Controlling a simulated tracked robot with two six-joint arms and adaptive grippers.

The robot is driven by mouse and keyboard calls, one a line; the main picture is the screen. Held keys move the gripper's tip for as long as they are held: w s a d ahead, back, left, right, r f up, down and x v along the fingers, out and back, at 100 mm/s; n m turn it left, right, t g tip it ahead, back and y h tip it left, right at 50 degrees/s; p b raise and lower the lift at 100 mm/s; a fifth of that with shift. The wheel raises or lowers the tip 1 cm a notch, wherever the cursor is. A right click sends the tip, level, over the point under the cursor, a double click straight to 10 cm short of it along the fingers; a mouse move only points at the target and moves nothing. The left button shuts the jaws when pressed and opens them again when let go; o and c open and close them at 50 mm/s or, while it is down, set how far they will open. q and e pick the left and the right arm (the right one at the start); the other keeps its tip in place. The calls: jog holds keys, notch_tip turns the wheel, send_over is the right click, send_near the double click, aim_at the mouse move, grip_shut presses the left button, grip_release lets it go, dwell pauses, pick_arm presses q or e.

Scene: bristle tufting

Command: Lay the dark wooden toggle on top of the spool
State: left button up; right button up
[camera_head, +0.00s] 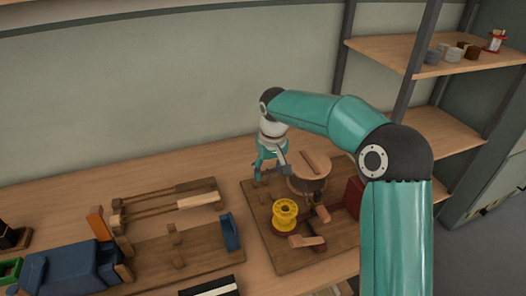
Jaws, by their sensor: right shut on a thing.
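The yellow spool (285,214) stands upright on a brown wooden board (290,262), and its top looks bare. My right gripper (270,174) points down beyond the spool, up and to the left of it in the camera_head view, beside a round wooden tub. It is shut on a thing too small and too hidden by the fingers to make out. I cannot tell for certain which piece is the dark wooden toggle. Short brown wooden pieces (307,241) lie on the board in front and to the right of the spool (322,213). My left gripper is not in view.
The round tub (308,184) with a wooden bar across its top stands behind the spool. A dark red block (353,197) is at the board's right. Shelves (440,60) stand at right.

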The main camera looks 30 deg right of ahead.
send_near(286, 202)
jog(key=a, duration=0.2)
jog(key=shift+d+f+b, duration=0.2)
jog(key=shift+f+b, duration=0.5)
jog(key=shift+f, duration=0.3)
jog(key=shift+d+f+b, duration=0.2)
jog(key=shift+f+b, duration=0.5)
jog(key=shift+f, duration=0.35)
jog(key=shift+s+f, duration=0.1)
jog(key=shift+f+b, duration=0.35)
jog(key=shift+b, duration=0.05)
jog(key=shift+f, duration=0.2)
jog(key=shift+f+b, duration=0.5)
jog(key=shift+b, duration=0.1)
jog(key=shift+f, duration=0.3)
